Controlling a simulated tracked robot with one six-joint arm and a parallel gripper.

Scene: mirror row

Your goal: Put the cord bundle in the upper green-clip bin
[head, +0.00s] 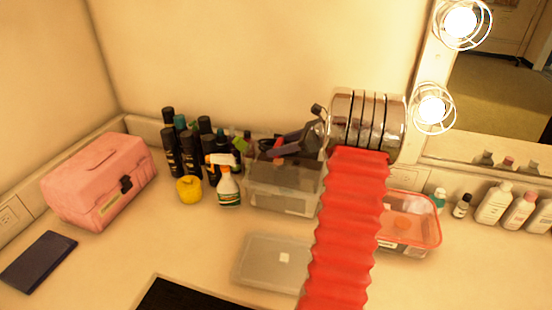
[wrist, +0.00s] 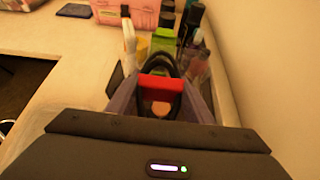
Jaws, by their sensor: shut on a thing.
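My gripper (head: 275,149) is shut on a dark cord bundle (wrist: 186,66), whose black loops show beyond the fingertips in the wrist view. A red piece (wrist: 160,84) shows between the fingers there. In the head view, the gripper is over a clear plastic bin (head: 283,205) against the back wall, pointing left. I cannot tell its height above the bin. A green patch (head: 240,144) shows behind the bin's left end among the bottles, and I cannot tell whether it is a clip. My red sleeved arm hides the bin's right end.
A white spray bottle (head: 228,187), a yellow jar (head: 189,190) and several dark bottles (head: 172,150) crowd the bin's left. A flat clear lid or box (head: 262,265) lies in front. A red-rimmed clear container (head: 409,238) stands right. A pink case (head: 99,182) stands left.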

